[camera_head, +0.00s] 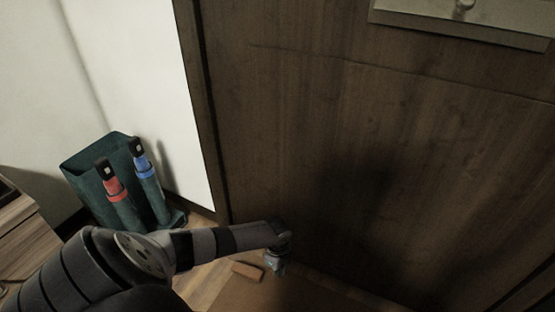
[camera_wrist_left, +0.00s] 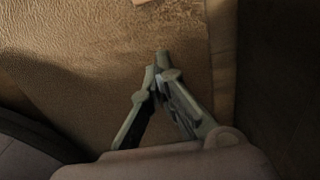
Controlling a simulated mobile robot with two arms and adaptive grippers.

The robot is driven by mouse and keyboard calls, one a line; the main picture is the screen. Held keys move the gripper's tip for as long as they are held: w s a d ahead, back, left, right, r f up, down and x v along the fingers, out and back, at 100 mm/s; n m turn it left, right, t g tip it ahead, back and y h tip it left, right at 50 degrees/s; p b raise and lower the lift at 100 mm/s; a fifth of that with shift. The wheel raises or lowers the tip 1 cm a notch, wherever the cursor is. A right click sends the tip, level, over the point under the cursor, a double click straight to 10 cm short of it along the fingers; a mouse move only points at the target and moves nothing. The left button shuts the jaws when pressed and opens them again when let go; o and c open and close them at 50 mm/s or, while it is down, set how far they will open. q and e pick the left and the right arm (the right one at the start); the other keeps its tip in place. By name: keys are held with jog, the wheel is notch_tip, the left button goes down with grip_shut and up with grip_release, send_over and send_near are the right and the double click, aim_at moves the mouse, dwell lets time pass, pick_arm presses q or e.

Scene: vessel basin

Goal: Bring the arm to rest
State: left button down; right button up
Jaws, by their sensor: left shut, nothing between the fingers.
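My left arm comes in from the lower left in the head view and reaches toward the dark wooden door (camera_head: 330,150). My left gripper (camera_head: 277,268) hangs at its end, low and close in front of the door. In the left wrist view the fingers of the gripper (camera_wrist_left: 161,62) meet at their tips, shut with nothing between them. Below them is a brown, leather-like surface (camera_wrist_left: 100,50). My right gripper is not in view.
A dark green bin (camera_head: 90,170) stands at the left wall, with a red-banded tube (camera_head: 117,190) and a blue-banded tube (camera_head: 146,175) at it. A small orange-brown block (camera_head: 247,271) lies on the floor beside my gripper. A wooden furniture edge (camera_head: 22,240) is at far left.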

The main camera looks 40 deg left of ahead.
pick_arm(q)
jog(key=shift+r, duration=0.4)
jog(key=shift+d, duration=0.1)
